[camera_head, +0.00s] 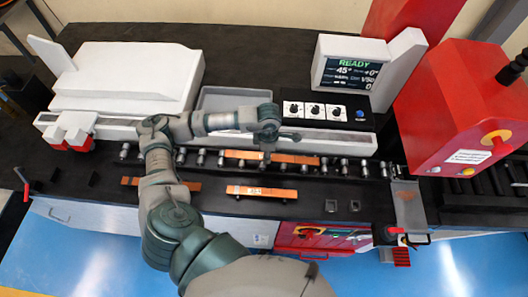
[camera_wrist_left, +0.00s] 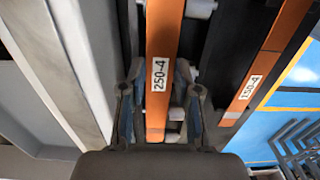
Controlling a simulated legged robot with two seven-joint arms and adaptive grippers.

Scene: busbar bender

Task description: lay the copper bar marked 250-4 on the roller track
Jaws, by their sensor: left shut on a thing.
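The copper bar marked 250-4 (camera_head: 296,158) lies lengthwise along the line of the roller track (camera_head: 343,166). Whether it rests on the rollers or hangs just above them I cannot tell. In the left wrist view the bar (camera_wrist_left: 164,40) runs between my two fingers, its white 250-4 label facing up. My left gripper (camera_wrist_left: 160,112) is shut on this bar near its label. In the head view the left gripper (camera_head: 266,153) reaches down over the bar's middle and hides part of it. My right gripper is not in view.
A second copper bar (camera_head: 276,193), marked 150-4 in the left wrist view (camera_wrist_left: 262,65), lies on the front ledge. Another bar (camera_head: 190,186) is partly behind my arm. A red machine (camera_head: 455,110) stands right; a screen (camera_head: 349,72) reads READY. Knobs (camera_head: 314,110) sit behind the track.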

